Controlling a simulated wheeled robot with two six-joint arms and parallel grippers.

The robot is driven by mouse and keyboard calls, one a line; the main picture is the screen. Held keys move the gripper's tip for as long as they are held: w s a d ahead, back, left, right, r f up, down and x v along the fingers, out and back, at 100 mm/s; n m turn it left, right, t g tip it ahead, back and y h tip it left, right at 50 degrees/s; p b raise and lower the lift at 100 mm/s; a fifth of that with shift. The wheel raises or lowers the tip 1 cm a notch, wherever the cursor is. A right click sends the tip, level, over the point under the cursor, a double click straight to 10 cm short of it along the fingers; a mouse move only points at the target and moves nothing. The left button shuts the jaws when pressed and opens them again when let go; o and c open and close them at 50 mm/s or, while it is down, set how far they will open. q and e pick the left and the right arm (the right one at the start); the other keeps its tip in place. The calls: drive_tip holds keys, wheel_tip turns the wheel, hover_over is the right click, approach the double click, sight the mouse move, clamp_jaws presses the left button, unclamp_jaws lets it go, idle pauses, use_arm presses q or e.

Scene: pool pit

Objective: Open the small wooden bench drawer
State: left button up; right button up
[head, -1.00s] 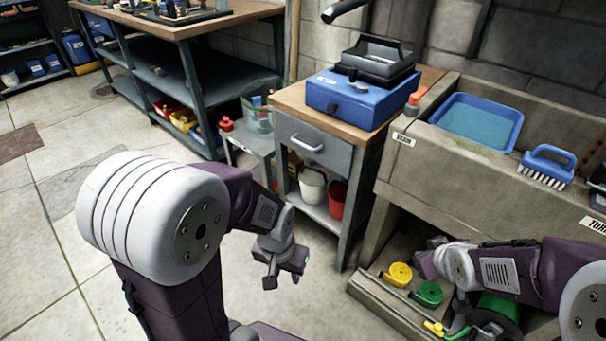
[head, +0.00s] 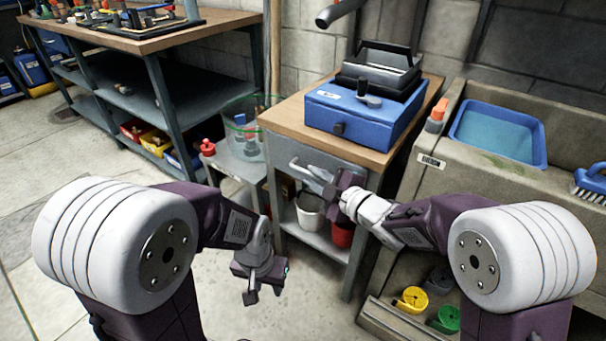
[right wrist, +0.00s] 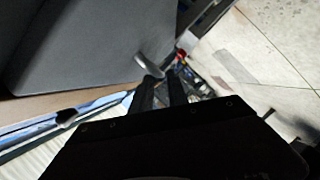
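The small bench (head: 284,112) has a wooden top and a grey drawer (head: 282,150) under it, with a pale bar handle (head: 305,169). The drawer front looks flush with the bench. My right gripper (head: 325,180) is at the right end of the handle. In the right wrist view, its two dark fingers (right wrist: 162,88) are a little apart, with the handle (right wrist: 148,66) at their tips beside the grey drawer front (right wrist: 85,45). I cannot tell whether they touch it. My left gripper (head: 265,288) is open and empty, low in front of the bench.
A blue box (head: 365,118) with a black tray stands on the bench. A white bucket (head: 309,215) and a red bucket (head: 342,236) sit on its lower shelf. A stone sink (head: 430,180) is at the right. A clear green-rimmed bin (head: 245,130) stands left.

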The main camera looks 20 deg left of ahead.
sight(308, 174)
drive_tip(key=b+x, duration=0.1)
drive_tip(key=x, duration=0.3)
drive_tip(key=shift+w+a, duration=0.15)
clamp_jaws()
drive_tip(key=shift+f, duration=0.1)
idle(1.1)
